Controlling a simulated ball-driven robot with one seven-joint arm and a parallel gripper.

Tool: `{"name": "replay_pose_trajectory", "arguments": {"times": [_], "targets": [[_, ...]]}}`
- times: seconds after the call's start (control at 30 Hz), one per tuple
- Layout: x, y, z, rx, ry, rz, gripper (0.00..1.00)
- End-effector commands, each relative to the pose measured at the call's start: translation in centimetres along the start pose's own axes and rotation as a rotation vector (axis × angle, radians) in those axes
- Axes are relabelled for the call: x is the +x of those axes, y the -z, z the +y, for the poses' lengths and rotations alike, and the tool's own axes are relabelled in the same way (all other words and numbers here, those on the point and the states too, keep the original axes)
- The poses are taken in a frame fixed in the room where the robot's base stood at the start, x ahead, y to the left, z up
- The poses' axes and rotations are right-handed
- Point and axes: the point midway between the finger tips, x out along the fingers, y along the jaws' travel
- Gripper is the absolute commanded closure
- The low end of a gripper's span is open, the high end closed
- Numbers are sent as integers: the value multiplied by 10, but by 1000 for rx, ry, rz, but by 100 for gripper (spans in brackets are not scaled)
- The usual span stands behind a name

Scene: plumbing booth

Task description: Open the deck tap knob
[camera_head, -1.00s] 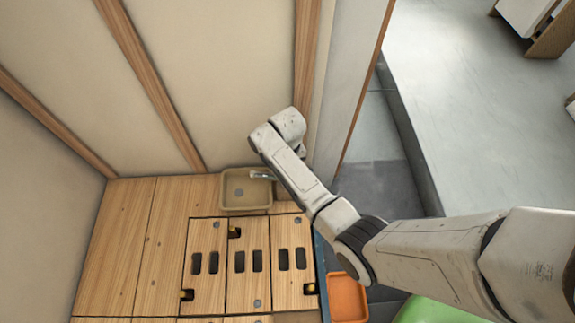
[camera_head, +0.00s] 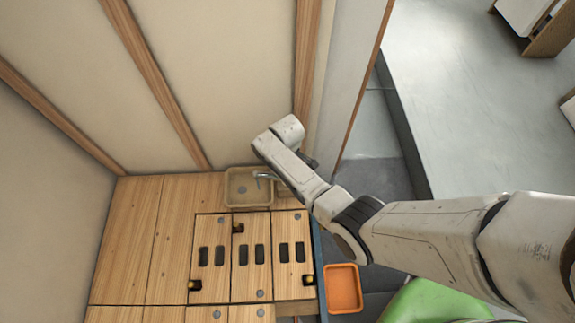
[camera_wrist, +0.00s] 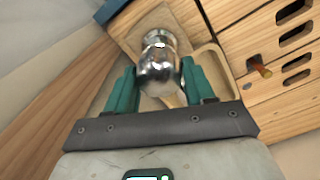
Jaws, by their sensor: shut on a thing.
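The deck tap's shiny chrome knob (camera_wrist: 160,70) sits between the two teal fingers of my gripper (camera_wrist: 158,80) in the wrist view. The fingers are shut on it, one at each side. In the head view, the tap's thin chrome spout (camera_head: 265,177) reaches over a small beige basin (camera_head: 229,189) at the back edge of the wooden counter. My arm comes in from the right and hides the knob and my fingertips there. Part of the basin's rim (camera_wrist: 219,68) also shows beside the knob in the wrist view.
The wooden counter (camera_head: 135,235) has panels with dark slots and small black-and-yellow fittings (camera_head: 194,285). An orange tray (camera_head: 343,288) and a green object (camera_head: 430,303) lie at the lower right. Walls with wooden battens stand close behind. Open grey floor (camera_head: 460,110) is at the upper right.

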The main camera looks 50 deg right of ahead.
Motion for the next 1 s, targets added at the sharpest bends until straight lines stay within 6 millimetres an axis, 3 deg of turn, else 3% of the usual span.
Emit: {"name": "replay_pose_trajectory", "arguments": {"times": [0.3,0.87,0.9,1.0], "targets": [[-1,2,0,-138,-2,4,77],[-1,2,0,-171,-2,6,77],[-1,2,0,-171,-2,6,46],[-1,2,0,-171,-1,5,36]]}}
